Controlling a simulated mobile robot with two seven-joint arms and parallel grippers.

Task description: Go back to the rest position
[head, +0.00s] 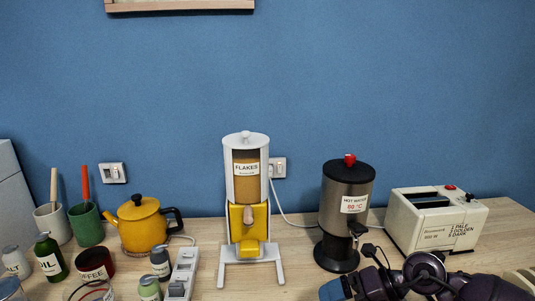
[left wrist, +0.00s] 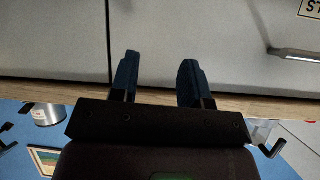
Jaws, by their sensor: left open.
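My left gripper (left wrist: 155,75) shows in the left wrist view, with its two blue fingers apart and nothing between them. A pale grey panelled front (left wrist: 215,30) lies beyond the fingers. The left gripper is outside the head view. My right arm (head: 430,280) comes in at the bottom right of the head view, in front of the toaster and the hot water dispenser. A blue part at its end, perhaps my right gripper (head: 335,290), is cut off by the bottom edge, so its jaw state is unclear.
The wooden counter carries a flakes dispenser (head: 246,185), a hot water dispenser (head: 347,205), a toaster (head: 437,220), a yellow kettle (head: 140,224), cups, bottles and a power strip (head: 183,272). A shelf (head: 180,5) hangs above. Bare counter (head: 300,262) lies right of the flakes dispenser.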

